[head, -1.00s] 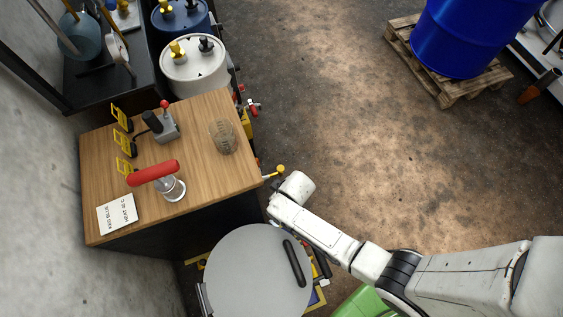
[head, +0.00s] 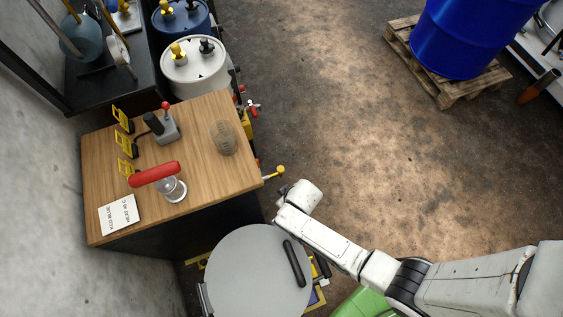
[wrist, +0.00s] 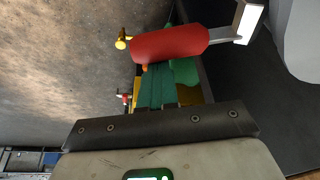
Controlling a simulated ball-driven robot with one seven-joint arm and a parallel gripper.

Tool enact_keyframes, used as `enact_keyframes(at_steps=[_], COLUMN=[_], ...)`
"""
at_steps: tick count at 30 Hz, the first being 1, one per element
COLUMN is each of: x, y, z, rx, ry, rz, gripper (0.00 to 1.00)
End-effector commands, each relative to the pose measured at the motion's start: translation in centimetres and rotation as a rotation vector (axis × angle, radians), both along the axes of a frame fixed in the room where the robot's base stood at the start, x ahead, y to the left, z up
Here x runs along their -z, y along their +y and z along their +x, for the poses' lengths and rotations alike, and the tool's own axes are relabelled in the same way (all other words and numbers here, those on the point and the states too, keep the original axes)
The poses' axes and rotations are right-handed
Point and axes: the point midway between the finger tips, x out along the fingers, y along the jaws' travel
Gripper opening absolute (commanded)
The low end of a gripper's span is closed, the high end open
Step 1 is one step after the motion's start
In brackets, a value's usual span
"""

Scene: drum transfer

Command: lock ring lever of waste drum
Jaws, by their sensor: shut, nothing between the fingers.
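The waste drum (head: 250,285) shows from above as a grey round lid with a black bar on its right side. In the wrist view a red grip (wrist: 165,46) on a pale metal bracket lies ahead of my gripper; it looks like the ring lever, and it stands out from a grey rounded surface at the right. My gripper (wrist: 158,70) is shut and empty, its green fingers just below the red grip in the picture. I cannot tell whether they touch it. In the head view my wrist hides the fingers and the lever.
A wooden bench (head: 205,185) with a red-handled device (head: 155,174) stands left of my arm. A yellow-knobbed handle (head: 279,170) sticks out near its corner. A green object (head: 362,303) lies under my arm. A blue drum (head: 465,40) stands on a pallet at the back right. The floor between is clear.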

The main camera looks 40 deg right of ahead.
Motion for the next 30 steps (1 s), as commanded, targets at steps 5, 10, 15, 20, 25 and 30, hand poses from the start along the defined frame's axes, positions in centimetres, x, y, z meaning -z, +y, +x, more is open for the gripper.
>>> enact_keyframes(at_steps=[5,10,15,20,25,30], x=[0.2,0.3,0.3,0.3,0.3,0.2], y=[-0.7,-1.3,-1.5,-1.6,-1.4,-1.0], z=[-1.5,-3.0,-4.5,-6.0,-7.5,-8.7], rx=[0.142,0.301,0.462,0.615,0.721,0.717], ry=[0.005,0.005,0.005,0.005,0.006,0.005], rz=[-0.001,-0.002,-0.002,-0.002,-0.002,-0.001], gripper=[0.0,0.0,0.0,0.0,0.0,0.0])
